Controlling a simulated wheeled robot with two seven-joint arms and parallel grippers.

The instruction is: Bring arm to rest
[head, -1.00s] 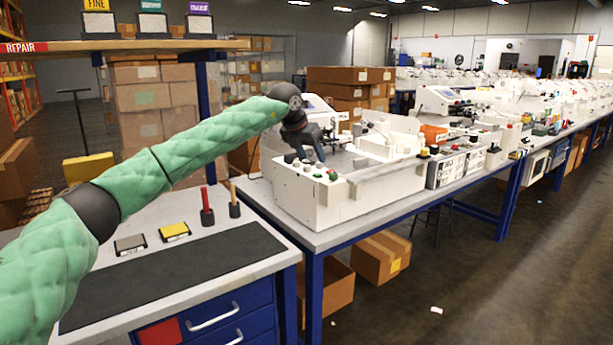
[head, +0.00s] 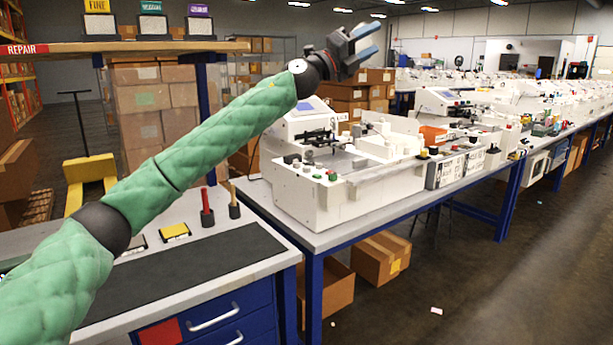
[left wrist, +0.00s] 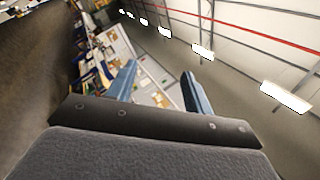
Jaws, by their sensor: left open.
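My left arm, in green padded covering, reaches in from the left in the head view. Its gripper (head: 364,43) is raised in the air above and behind the nearest white plotter machine (head: 350,185). The two blue fingers point up and to the right, apart and with nothing between them. In the left wrist view the open fingers (left wrist: 160,90) show apart, with the tilted room and ceiling lights beyond. My right gripper is in neither view.
A workbench (head: 270,262) with a dark mat, a red-handled tool (head: 207,206) and a yellow pad (head: 175,231) lies below the arm. Stacked cardboard boxes (head: 345,103) stand behind the machine. A shelf (head: 130,46) is at upper left. The air around the gripper looks clear.

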